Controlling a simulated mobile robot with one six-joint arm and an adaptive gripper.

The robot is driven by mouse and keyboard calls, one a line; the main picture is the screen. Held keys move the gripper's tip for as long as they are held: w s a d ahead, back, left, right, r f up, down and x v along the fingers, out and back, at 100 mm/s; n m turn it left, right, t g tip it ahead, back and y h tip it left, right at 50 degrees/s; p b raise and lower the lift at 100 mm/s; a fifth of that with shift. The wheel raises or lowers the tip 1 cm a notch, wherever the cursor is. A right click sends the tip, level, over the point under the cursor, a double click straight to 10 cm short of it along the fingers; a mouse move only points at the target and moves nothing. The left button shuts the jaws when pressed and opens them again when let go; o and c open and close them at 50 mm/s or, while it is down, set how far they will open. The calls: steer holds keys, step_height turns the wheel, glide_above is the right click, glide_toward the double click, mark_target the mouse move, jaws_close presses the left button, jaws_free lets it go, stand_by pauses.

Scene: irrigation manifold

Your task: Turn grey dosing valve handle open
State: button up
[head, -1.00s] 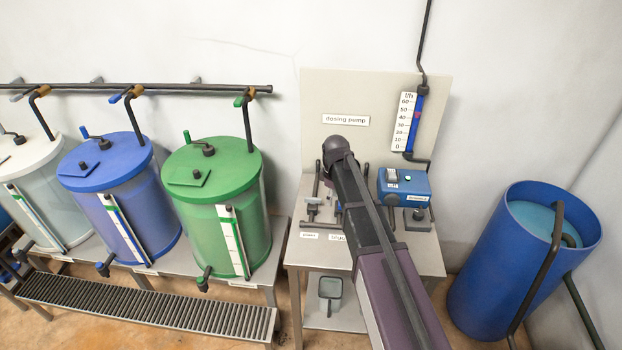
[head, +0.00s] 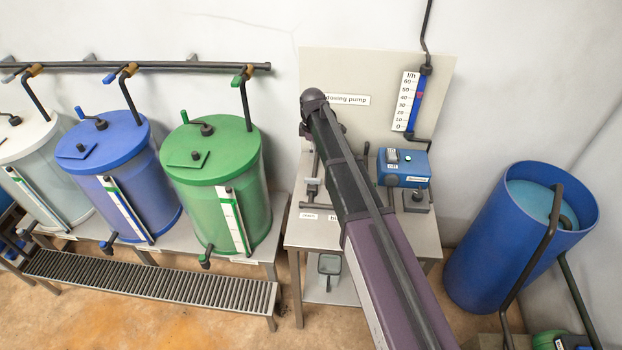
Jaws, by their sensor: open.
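On the steel bench, a small valve with a grey handle (head: 313,187) sits at the left on a dark pipe, behind a small label too small to read. It looks like the grey dosing valve; its exact handle angle is too small to tell. My arm reaches across the bench and covers the middle of it, including the neighbouring valves. The rounded wrist end of my arm shows above and just left of that valve, in front of the backboard. My gripper's fingers are hidden behind the arm, so their distance from the handle does not show.
A blue dosing pump (head: 403,168) stands right of my arm. A flow gauge (head: 406,101) hangs on the backboard (head: 375,70). Green (head: 228,190) and blue (head: 130,190) tanks stand left, under a pipe (head: 180,66). A blue barrel (head: 490,260) stands right.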

mark_target(312, 179)
steer(key=shift+f+b, duration=6.65)
steer(key=shift+f, duration=0.1)
jaws_close()
